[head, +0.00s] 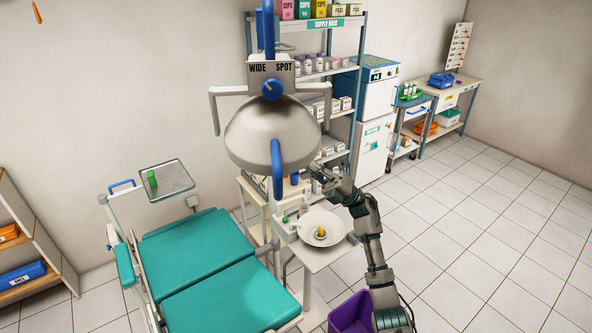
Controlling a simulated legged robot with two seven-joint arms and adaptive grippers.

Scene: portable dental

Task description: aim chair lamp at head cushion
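The chair lamp (270,135) hangs in the upper middle of the head view, a grey dome with a blue handle (278,170) at its lower front. A blue knob (272,90) sits under the words WIDE and SPOT. The chair's teal pads (190,247) lie below left; I cannot tell a separate head cushion among them. A pale light patch (258,306) shows on the lower pad, near its right edge. My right gripper (319,176) is beside the dome's lower right rim, to the right of the handle. Its fingers are small and dark. My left gripper is out of view.
A tray (168,181) on an arm stands left of the lamp. A white basin (321,229) is below my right gripper, with a purple bin (350,313) under it. Supply shelves (340,75) stand behind. Open tiled floor (490,240) lies to the right.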

